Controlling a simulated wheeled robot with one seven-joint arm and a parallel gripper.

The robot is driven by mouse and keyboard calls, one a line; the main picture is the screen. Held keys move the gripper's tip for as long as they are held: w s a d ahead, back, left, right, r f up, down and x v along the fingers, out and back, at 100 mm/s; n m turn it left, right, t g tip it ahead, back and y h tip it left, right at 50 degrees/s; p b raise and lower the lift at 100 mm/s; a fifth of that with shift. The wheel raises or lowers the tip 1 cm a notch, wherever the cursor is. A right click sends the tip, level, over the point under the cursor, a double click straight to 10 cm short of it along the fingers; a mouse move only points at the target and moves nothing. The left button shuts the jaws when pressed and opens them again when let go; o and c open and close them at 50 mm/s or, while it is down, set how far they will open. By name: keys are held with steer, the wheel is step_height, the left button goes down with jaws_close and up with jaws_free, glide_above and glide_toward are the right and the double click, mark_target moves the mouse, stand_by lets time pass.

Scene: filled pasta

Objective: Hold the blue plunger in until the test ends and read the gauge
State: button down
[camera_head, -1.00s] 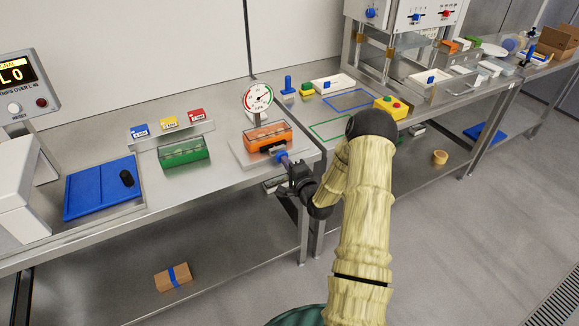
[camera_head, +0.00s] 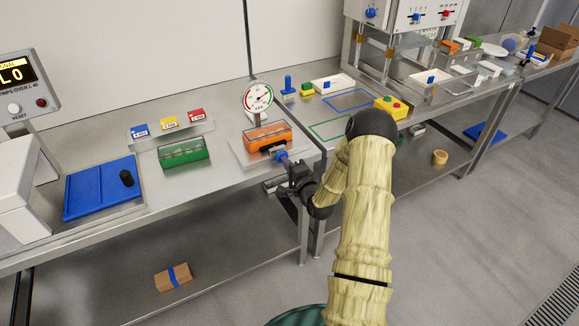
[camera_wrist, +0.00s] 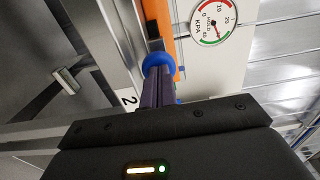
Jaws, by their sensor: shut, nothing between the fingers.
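The blue plunger (camera_head: 279,155) sticks out of the front of the orange tester (camera_head: 268,137); in the wrist view it shows as a round blue knob (camera_wrist: 158,61). My gripper (camera_head: 285,161) is shut and empty, its fingertips against the plunger's face as far as I can see. In the wrist view its dark fingers (camera_wrist: 155,78) meet the knob, hiding part of it. The round gauge (camera_head: 257,97) stands behind the tester.
A green unit (camera_head: 183,152) sits to the left, below blue, yellow and red cards (camera_head: 170,122). A blue tray (camera_head: 100,188) lies farther left. A yellow button box (camera_head: 391,107) stands to the right. The bench's front edge is below my gripper.

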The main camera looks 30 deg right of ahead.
steer(key=shift+w+r, duration=0.15)
steer(key=shift+r, duration=0.2)
stand_by(0.6)
steer(key=s+b, duration=0.1)
steer(key=s, duration=1.3)
steer(key=shift+d+f+b, duration=0.3)
steer(key=shift+f+b, duration=0.05)
steer(key=shift+b, duration=0.05)
